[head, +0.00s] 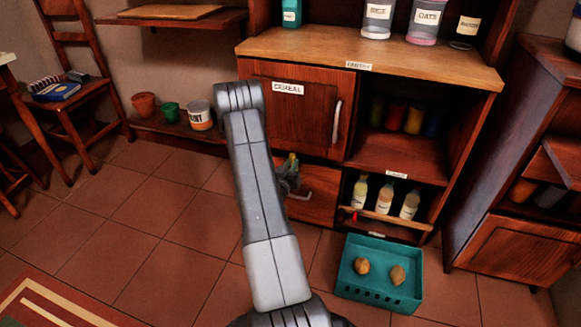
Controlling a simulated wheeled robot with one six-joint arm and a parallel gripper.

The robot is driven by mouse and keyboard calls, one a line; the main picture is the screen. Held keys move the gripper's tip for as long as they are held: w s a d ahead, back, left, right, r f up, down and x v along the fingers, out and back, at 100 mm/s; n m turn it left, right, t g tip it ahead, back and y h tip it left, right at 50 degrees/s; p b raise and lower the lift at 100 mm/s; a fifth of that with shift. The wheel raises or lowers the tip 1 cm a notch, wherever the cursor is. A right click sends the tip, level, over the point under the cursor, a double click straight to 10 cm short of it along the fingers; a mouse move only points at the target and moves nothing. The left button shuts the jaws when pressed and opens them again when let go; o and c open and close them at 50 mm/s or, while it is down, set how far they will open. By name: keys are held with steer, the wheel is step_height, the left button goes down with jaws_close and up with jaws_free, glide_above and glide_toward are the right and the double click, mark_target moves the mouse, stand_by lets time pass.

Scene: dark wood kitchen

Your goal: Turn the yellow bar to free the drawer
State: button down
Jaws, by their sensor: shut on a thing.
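The drawer (312,208) is in the lower left of the wooden cabinet, below the door labelled CEREAL. Its front looks closed, and a grey handle shows on it. A small part of the yellow bar (293,158) shows near the drawer's top edge. My gripper (291,172) is at the bar and shut on it. My arm hides the left part of the drawer and much of the gripper, so the bar's full angle cannot be told.
A teal crate (350,285) with two brown round things stands on the floor right of the drawer. Several bottles (385,198) stand on the low shelf beside it. The cereal door (300,115) above is closed.

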steer(key=shift+s+d+r+n+p, duration=0.1)
steer(key=shift+n, duration=2.45)
steer(key=shift+w+d+r+n+p, duration=0.1)
steer(key=shift+r+n, duration=0.05)
steer(key=shift+n, duration=2.45)
steer(key=shift+s+d+r+n+p, duration=0.1)
steer(key=shift+n, duration=2.45)
steer(key=c, duration=1.4)
jaws_free()
steer(key=shift+o, duration=0.2)
